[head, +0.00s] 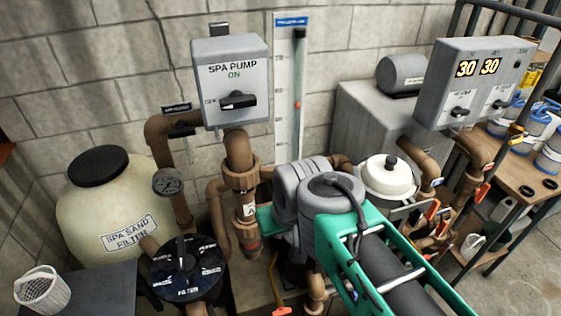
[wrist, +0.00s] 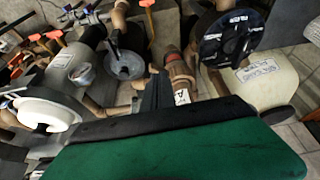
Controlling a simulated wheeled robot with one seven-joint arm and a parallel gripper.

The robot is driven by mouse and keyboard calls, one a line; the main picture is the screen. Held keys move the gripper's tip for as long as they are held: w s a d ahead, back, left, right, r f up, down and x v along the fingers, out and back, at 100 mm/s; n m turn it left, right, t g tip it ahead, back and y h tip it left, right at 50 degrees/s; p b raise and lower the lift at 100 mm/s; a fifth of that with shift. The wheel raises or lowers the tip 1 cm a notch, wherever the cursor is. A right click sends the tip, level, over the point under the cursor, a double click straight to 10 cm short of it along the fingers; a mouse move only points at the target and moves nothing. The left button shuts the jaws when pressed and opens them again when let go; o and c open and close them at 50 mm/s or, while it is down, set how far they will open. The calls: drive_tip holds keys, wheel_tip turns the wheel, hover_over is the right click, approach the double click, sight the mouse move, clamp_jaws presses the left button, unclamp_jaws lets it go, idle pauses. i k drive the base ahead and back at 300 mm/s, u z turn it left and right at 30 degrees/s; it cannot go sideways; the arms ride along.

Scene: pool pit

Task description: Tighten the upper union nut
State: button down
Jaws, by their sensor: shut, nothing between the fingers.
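The upper union nut (head: 242,177) is a brown ribbed collar on the upright pipe below the spa pump box. Below it the pipe carries a white label with a dark mark, then a lower union (head: 250,243) with a red band. In the wrist view the lower union (wrist: 179,70) and the label show upside down; the upper nut seems hidden behind my green gripper body. My gripper's dark fingers (wrist: 157,88) are shut and empty, just beside the labelled pipe.
The sand filter (head: 112,205) and black filter valve (head: 184,268) stand left. A white-lidded vessel (head: 388,177) and valved pipes stand right, below a panel (head: 475,82) reading 30 30.

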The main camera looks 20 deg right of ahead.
sight(253, 169)
drive_tip(key=u, duration=1.85)
drive_tip(key=k, duration=0.8)
drive_tip(key=z, duration=1.35)
